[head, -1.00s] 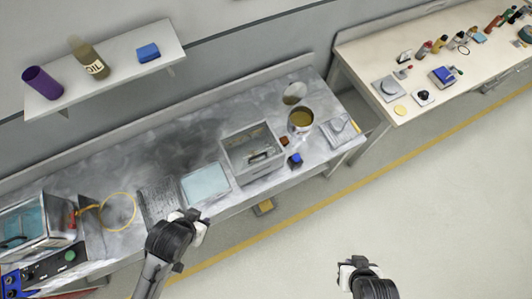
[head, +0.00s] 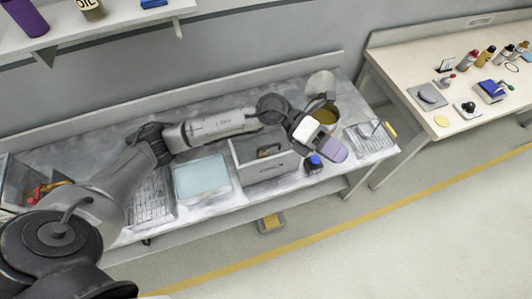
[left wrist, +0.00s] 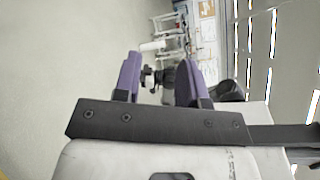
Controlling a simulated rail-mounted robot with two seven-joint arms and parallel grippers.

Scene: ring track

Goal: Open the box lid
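A grey box (head: 268,172) stands on the metal workbench, and my left forearm crosses above it and hides its back part. A dark piece (head: 269,151) shows at its top. I cannot make out whether that belongs to a lid or lies inside. My left gripper (head: 332,147) hangs right of the box, apart from it, above a small blue-capped item (head: 313,164). In the left wrist view the two purple fingers of my left gripper (left wrist: 160,80) stand apart with nothing held between them. My right gripper is not in the head view.
A pale blue panel (head: 201,177) and a dark grid (head: 150,199) lie left of the box. A yellow-filled bowl (head: 326,115) is partly behind my gripper; a grey tray (head: 370,139) lies right. A shelf (head: 110,36) hangs above. Floor in front is mostly clear.

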